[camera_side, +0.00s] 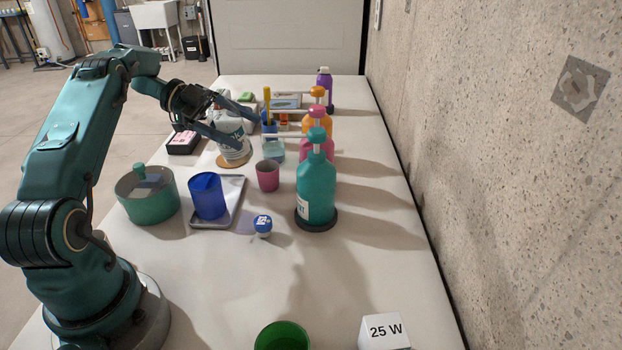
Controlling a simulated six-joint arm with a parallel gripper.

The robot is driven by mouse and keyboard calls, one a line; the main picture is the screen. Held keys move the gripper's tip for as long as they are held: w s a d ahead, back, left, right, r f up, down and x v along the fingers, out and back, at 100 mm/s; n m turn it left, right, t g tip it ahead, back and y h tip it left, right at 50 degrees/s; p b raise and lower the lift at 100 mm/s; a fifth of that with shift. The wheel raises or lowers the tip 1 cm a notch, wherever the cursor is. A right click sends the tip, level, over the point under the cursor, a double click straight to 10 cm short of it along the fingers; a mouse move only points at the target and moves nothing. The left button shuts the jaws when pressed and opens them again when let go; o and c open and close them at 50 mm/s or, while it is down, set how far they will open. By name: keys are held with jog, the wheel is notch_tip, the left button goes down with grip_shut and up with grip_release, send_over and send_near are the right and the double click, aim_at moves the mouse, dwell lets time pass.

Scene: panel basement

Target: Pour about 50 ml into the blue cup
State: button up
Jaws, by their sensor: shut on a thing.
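The blue cup (208,200) stands upright on a grey tray (233,200), left of the table's middle. My gripper (243,132) is farther back, behind the cup and tray. My fingers hide part of the bottle's upper body. The inside of the blue cup shows too little to tell what it holds.
A green lidded pot (148,200) stands left of the tray. A pink cup (268,176), a small blue-and-white item (263,226) and a teal pump bottle (316,190) stand to the right. A green cup (283,338) and white "25 W" box (385,331) are in front.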

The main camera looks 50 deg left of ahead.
jog(key=shift+s+d+f+m+t, duration=0.15)
jog(key=shift+f+m+t, duration=0.15)
jog(key=shift+f, duration=0.2)
jog(key=shift+s+f+m+t, duration=0.15)
jog(key=shift+f+m+t, duration=0.05)
jog(key=shift+f+m, duration=0.25)
jog(key=shift+s+d+f+m+t+y, duration=0.15)
jog(key=shift+s+f+m+t+y, duration=0.3)
jog(key=shift+m, duration=0.3)
jog(key=shift+w+f+m+t, duration=0.15)
jog(key=shift+w+m+t, duration=0.1)
jog(key=shift+m+t, duration=0.2)
jog(key=r+m, duration=0.1)
jog(key=w+m+t, duration=0.1)
jog(key=m, duration=0.1)
jog(key=shift+a+r+t+h, duration=0.25)
jog(key=shift+a+r+t, duration=0.05)
jog(key=shift+r, duration=0.05)
jog(key=shift+w+f+m+t, duration=0.15)
jog(key=shift+m+t, duration=0.15)
jog(key=shift+m, duration=0.25)
jog(key=shift+s+d+f+m+t, duration=0.1)
jog(key=shift+s+m+t, duration=0.25)
jog(key=shift+m, duration=0.45)
jog(key=shift+s+r+m+t+h, duration=0.1)
jog(key=shift+r+m+t+h, duration=0.4)
jog(key=shift+r+m, duration=0.6)
jog(key=shift+w, duration=0.7)
